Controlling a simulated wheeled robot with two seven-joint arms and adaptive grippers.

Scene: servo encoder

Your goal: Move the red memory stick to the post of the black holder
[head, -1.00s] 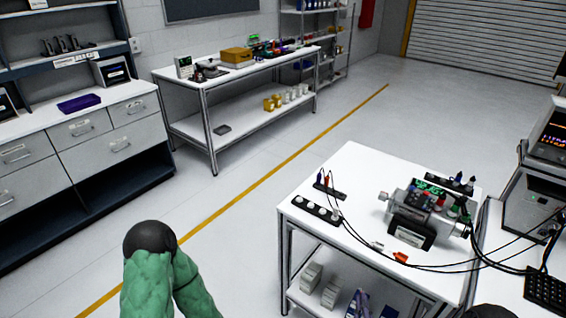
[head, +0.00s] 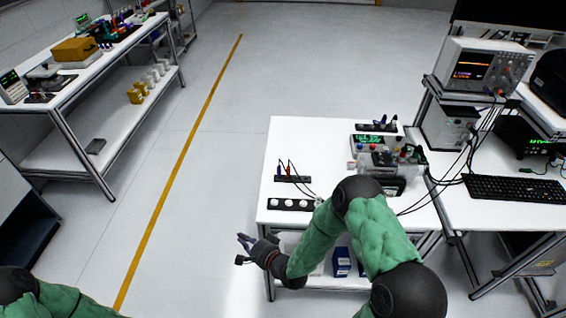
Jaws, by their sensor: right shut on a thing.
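My right gripper (head: 246,246) is out in front of the white table's near left corner, over the floor. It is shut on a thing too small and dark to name. No red memory stick can be made out for certain. A black strip (head: 281,179) at the table's left holds a small red piece (head: 290,170) and a dark blue one, with thin cables. A black holder with white round tops (head: 290,204) lies nearer the front edge. Another black holder (head: 376,128) with upright pieces stands at the back. My left gripper is out of view.
The white table (head: 310,140) carries a grey instrument (head: 385,160) at its right. My right arm hides its front right part. A bench with an oscilloscope (head: 480,68) and keyboard (head: 515,188) adjoins on the right. The floor left of the table is clear.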

